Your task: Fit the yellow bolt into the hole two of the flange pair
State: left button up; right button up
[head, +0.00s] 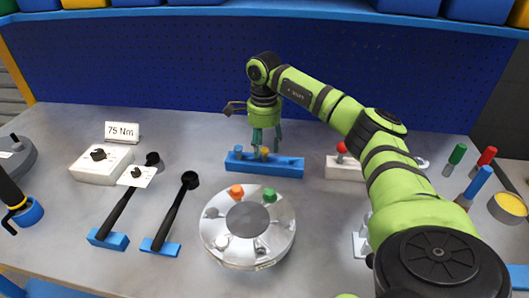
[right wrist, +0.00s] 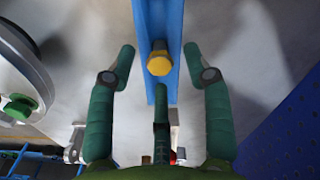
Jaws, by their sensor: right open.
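The yellow bolt (right wrist: 159,59) stands in a blue rack (head: 288,167), its hexagonal head facing the right wrist camera. My right gripper (head: 266,146) is above the rack, fingers pointing down. In the right wrist view its green fingers (right wrist: 160,62) are spread, one on each side of the bolt head with gaps, and a third lies below it. The gripper is open and empty. My left gripper is not in view.
Two black-handled wrenches (head: 120,214) rest on blue blocks to the left, near a 75 Nm sign (head: 122,131). A white block with a red knob (head: 341,149) stands right of the rack. Coloured-handled tools (head: 480,181) are at far right. A blue pegboard (head: 150,65) closes the back.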

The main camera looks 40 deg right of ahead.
aim_at(265, 158)
jog(key=shift+f, duration=1.35)
grip_shut()
jog(key=shift+r, duration=0.1)
